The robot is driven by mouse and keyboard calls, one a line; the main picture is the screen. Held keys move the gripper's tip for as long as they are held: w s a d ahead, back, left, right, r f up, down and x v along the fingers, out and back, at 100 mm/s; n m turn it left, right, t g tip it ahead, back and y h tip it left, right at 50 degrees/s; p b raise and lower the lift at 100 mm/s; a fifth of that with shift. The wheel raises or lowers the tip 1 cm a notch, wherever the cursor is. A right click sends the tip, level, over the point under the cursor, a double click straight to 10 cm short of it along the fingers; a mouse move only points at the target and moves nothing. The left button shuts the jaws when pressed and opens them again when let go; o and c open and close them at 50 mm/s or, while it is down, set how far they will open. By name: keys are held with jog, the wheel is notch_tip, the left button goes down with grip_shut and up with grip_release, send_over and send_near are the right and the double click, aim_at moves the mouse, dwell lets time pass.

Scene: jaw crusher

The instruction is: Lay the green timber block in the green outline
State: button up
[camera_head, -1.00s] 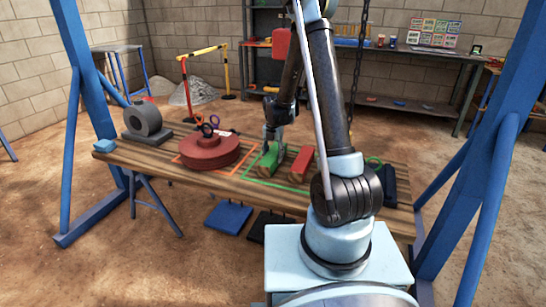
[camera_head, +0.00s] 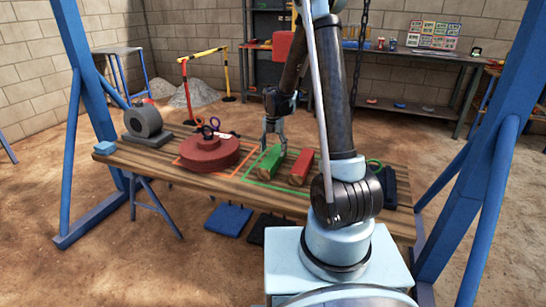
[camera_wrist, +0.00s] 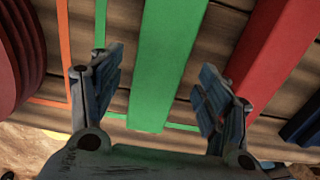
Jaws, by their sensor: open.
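The green timber block (camera_head: 264,163) lies flat on the wooden table, within the green outline (camera_head: 277,187) as far as the head view shows. In the wrist view the green block (camera_wrist: 165,60) runs between my open fingers, with a gap on each side and nothing gripped. The green outline (camera_wrist: 182,127) shows beside the block's near end in that view. My gripper (camera_head: 273,140) is just above the block, pointing down. The outline's far side is partly hidden by my gripper and the block.
A red timber block (camera_head: 301,167) lies close to the right of the green one. A grey cylindrical part (camera_head: 143,120) stands at the table's left end.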

aim_at(273, 155)
notch_tip(273, 155, up, 7)
jog(key=s+d+r+m, duration=0.6)
jog(key=s+r+m, duration=0.1)
jog(key=s+m, duration=0.15)
jog(key=s+d+r+m+t, duration=0.1)
jog(key=s+d+m, duration=0.3)
jog(key=s+m, duration=0.45)
jog(key=s+d+r+m+t, duration=0.1)
jog(key=s+d+m, duration=0.4)
jog(key=s, duration=0.6)
jog(key=s+f+m, duration=0.4)
jog(key=s+m, duration=0.4)
jog(key=m, duration=0.1)
jog(key=shift+d+f, duration=0.35)
jog(key=shift+d, duration=0.1)
jog(key=shift+s, duration=0.1)
